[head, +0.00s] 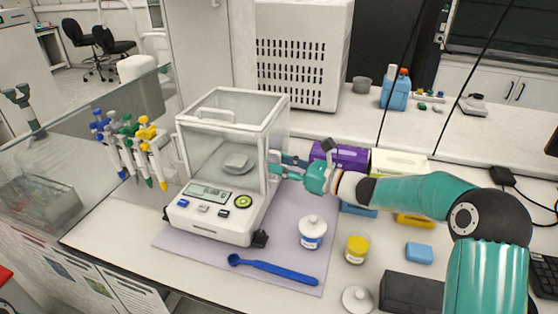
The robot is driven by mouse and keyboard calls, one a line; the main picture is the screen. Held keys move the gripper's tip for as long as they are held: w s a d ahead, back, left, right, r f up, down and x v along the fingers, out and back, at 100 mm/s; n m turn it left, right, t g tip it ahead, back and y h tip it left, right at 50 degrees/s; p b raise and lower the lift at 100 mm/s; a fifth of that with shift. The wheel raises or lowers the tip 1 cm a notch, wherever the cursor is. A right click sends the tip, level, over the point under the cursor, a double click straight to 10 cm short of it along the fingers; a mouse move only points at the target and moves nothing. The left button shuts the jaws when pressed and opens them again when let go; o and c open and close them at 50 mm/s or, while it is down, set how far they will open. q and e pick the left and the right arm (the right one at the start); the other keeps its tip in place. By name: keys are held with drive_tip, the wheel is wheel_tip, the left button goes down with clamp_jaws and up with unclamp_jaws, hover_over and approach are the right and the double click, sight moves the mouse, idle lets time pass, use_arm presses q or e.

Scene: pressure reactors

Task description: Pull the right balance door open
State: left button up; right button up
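The balance (214,205) stands on a lilac mat, with a glass draft shield, a weighing pan (237,162) inside and a lit display on its front. Its right door (262,181) is the glass side facing my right arm; it looks closed or nearly so. A pale handle (274,160) shows at that side. My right gripper (279,165) reaches in from the right, with its fingertips at the handle. The two fingers show a gap between them. Whether they grip the handle is too small to tell. My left gripper is not in view.
A white lidded jar (312,231), a blue spatula (272,268) and a yellow-lidded jar (356,249) lie in front and right. A purple box (341,157) is behind my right gripper. Several pipettes (131,148) stand left of the balance.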

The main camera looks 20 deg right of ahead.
drive_tip(key=shift+w+a, duration=0.4)
clamp_jaws()
